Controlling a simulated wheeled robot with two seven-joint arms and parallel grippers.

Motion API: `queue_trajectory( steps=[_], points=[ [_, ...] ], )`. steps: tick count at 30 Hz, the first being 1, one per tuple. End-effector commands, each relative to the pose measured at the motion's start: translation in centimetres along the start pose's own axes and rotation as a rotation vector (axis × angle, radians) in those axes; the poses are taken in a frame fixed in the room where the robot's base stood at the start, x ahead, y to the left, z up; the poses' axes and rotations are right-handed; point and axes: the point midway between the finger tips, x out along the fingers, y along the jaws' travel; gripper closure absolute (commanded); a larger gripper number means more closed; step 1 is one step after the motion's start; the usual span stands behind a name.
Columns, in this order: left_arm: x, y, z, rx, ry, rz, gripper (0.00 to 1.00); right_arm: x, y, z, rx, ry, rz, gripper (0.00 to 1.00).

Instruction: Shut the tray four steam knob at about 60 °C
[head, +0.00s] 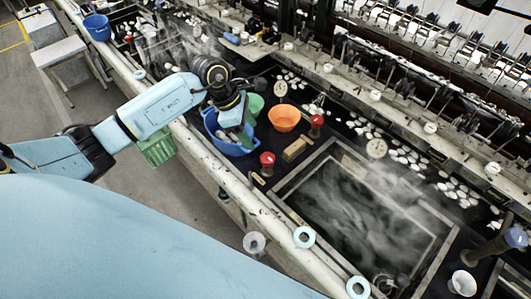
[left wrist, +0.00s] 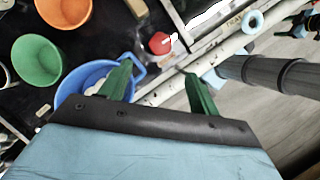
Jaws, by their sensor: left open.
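Two red steam knobs show in the head view: a near one (head: 267,160) by the basin's front left corner and a far one (head: 316,121) behind it. I cannot read which belongs to tray four. A round pale dial (head: 376,148) stands at the far edge of the steaming basin; its reading is too small to tell. My left gripper (head: 238,122) is over the blue tub, left of the near knob. In the left wrist view its green fingers (left wrist: 158,70) are apart and empty, with a red knob (left wrist: 160,43) beyond them, not touched. My right gripper is not in view.
The blue tub (head: 220,143), an orange bowl (head: 285,118) and a wooden block (head: 296,149) stand near the knobs. The steaming basin (head: 289,213) lies to the right. A pale pipe (head: 240,184) runs along the front edge. A green crate (head: 157,150) hangs at the front.

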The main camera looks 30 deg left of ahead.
Motion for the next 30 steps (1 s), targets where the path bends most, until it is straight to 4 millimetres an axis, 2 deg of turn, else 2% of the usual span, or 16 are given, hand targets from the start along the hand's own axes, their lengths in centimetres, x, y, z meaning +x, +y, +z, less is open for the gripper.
queue_trajectory(
  steps=[9, 15, 21, 30],
  points=[
    [6.8, -0.3, 0.2, -0.004, -0.004, -0.006, 0.38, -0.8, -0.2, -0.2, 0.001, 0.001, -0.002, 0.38],
    [10.0, -0.1, 0.2, -0.004, -0.005, -0.004, 0.38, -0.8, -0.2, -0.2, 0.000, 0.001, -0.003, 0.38],
    [11.4, -0.1, 0.1, -0.002, -0.005, -0.002, 0.38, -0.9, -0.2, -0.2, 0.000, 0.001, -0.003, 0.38],
    [11.6, -0.1, 0.2, -0.001, -0.005, -0.001, 0.38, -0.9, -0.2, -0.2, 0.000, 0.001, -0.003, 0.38]
  ],
)
